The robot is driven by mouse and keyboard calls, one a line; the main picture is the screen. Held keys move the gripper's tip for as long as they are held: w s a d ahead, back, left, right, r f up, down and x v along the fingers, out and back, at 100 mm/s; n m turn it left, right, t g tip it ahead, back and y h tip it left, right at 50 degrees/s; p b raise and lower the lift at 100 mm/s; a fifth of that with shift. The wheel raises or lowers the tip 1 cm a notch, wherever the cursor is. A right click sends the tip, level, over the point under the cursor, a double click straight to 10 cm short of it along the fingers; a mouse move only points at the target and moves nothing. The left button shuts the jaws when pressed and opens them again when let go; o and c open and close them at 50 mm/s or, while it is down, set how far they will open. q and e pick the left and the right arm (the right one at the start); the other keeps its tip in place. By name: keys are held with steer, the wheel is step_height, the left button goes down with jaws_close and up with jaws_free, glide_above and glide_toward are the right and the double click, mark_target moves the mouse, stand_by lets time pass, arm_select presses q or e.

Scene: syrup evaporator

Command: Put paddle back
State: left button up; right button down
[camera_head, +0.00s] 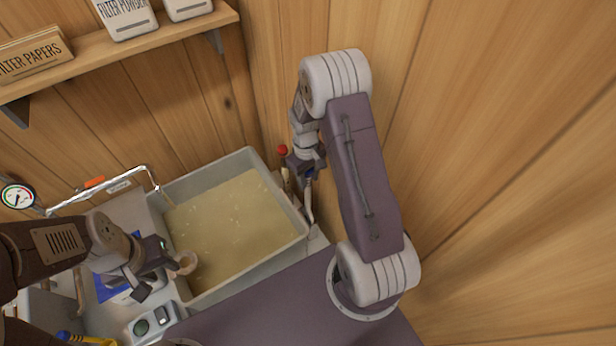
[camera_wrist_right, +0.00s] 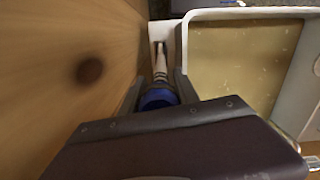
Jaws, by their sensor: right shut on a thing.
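The paddle shows in the wrist view as a blue grip (camera_wrist_right: 158,98) with a pale shaft beyond it. My right gripper (camera_wrist_right: 158,88) is shut on the blue grip. In the head view the right gripper (camera_head: 307,172) is at the right side of the pan, beside the wooden wall, and the paddle's pale lower part (camera_head: 309,205) hangs below it. In the wrist view the paddle's far end is over a narrow pale strip beside the pan; I cannot tell whether it touches. My left gripper (camera_head: 152,270) is open near the pan's left edge.
The grey pan (camera_head: 255,160) holds cloudy tan liquid. A red knob (camera_head: 282,149) stands close to the right gripper. A beige ring-shaped piece (camera_head: 184,263) is at the pan's left side. A shelf (camera_head: 165,35) with boxes is above, and a gauge (camera_head: 17,196) is at left.

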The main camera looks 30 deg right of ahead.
mark_target(308, 188)
steer(key=shift+f+b, duration=1.85)
steer(key=shift+f, duration=1.05)
steer(key=shift+c, duration=0.9)
jaws_free()
steer(key=shift+r, duration=0.15)
steer(key=r+p, duration=0.3)
steer(key=r, duration=0.1)
steer(key=r+p, duration=0.4)
steer(key=shift+w+a, duration=0.1)
steer(key=shift+w, duration=0.1)
steer(key=shift+f, duration=0.1)
